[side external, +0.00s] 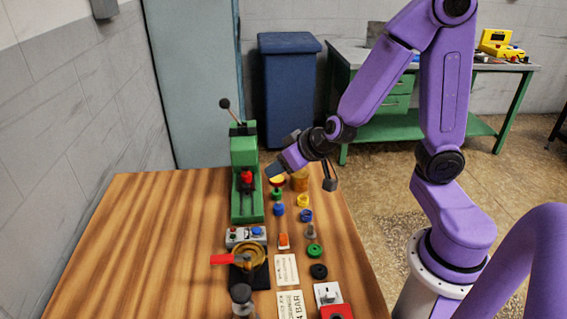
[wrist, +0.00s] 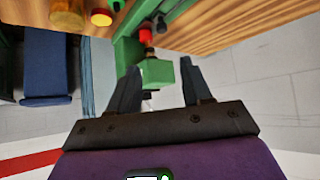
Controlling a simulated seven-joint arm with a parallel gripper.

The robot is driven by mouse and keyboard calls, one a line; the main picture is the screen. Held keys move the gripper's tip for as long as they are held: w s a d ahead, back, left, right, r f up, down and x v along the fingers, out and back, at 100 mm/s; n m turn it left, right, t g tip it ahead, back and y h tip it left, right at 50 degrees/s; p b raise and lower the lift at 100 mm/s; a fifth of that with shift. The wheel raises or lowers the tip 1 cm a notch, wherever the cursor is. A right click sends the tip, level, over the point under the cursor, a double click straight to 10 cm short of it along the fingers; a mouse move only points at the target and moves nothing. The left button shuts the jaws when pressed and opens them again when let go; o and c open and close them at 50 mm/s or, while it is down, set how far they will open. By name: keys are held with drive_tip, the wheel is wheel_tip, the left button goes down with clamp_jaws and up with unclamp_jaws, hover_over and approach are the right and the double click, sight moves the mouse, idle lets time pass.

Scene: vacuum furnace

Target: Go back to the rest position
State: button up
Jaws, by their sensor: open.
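My gripper (side external: 303,177) is above the far right part of the wooden table, beside the green press and over the small coloured parts. Its fingers are spread, with nothing visible between them. In the wrist view the open fingers (wrist: 160,66) frame the top of the green press (wrist: 157,73), which lies beyond them. In the side view the green press (side external: 244,155) stands upright with a black-knobbed lever and a red piece (side external: 246,176) at its front. Contact between gripper and press cannot be told from the wrist view.
Blue, yellow and green small parts (side external: 306,215) lie under and near my gripper. A brass pan with a red handle (side external: 222,259), a button box (side external: 236,237) and labels (side external: 286,269) are nearer. A blue bin (side external: 290,90) and green workbench (side external: 420,118) stand behind. The table's left is clear.

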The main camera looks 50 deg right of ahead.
drive_tip(key=shift+s+r, duration=0.25)
drive_tip(key=s+a+r+n+g+y, duration=0.2)
drive_tip(key=s+a+n+g+y, duration=0.4)
drive_tip(key=s+a, duration=0.55)
drive_tip(key=s+d+r+n+g+h, duration=0.1)
drive_tip(key=s+d+n+g+h, duration=0.1)
drive_tip(key=s+d+n+h, duration=0.3)
drive_tip(key=s+d+n, duration=0.1)
drive_tip(key=s+d, duration=0.2)
drive_tip(key=s, duration=0.3)
drive_tip(key=shift+s+d+n+g+h, duration=0.2)
drive_tip(key=shift+d+n+g+h, duration=0.1)
drive_tip(key=shift+g, duration=0.1)
